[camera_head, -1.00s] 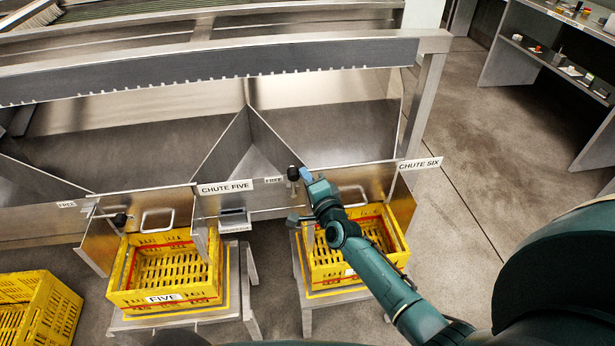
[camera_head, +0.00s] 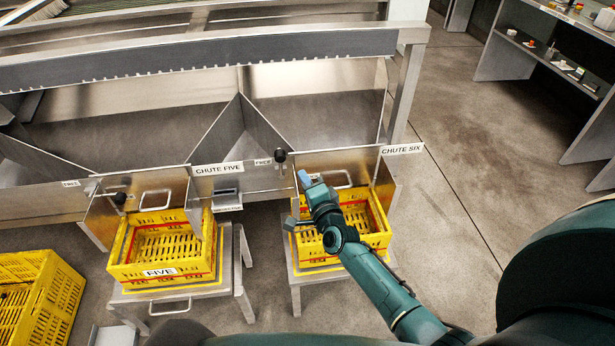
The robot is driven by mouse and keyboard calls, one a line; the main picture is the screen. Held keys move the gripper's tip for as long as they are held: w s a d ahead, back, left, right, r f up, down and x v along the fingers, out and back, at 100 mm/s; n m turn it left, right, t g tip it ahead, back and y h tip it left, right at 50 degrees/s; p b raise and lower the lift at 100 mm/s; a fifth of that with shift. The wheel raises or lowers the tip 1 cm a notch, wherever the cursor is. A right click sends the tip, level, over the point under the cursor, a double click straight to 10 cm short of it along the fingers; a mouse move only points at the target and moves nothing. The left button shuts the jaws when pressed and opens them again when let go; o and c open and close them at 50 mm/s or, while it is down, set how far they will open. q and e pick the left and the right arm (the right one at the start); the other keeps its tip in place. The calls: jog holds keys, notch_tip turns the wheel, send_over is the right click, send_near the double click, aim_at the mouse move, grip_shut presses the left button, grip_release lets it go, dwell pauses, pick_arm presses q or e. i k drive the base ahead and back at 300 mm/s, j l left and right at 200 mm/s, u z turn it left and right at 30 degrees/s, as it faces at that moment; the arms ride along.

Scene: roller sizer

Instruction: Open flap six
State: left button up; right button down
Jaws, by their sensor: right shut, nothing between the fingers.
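Flap six is the metal plate with a loop handle (camera_head: 337,179) under the chute six sign (camera_head: 402,149). It appears to hang closed, partly hidden by my right arm. A black-knobbed lever (camera_head: 281,156) stands upright at its left side, beside a "FREE" label (camera_head: 263,161). My right gripper (camera_head: 304,181) is shut and empty, in front of the flap's left part. It is just right of and below the lever, apart from it in the picture; whether it touches the flap I cannot tell. My left gripper is not in view.
A yellow crate (camera_head: 379,238) stands on a metal stand under chute six, partly behind my arm. Crate five (camera_head: 160,272) stands under flap five (camera_head: 155,184). Another yellow crate (camera_head: 38,290) is at lower left. Open floor lies to the right, before shelves (camera_head: 545,55).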

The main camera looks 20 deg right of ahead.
aim_at(341, 169)
jog(key=k, duration=1.05)
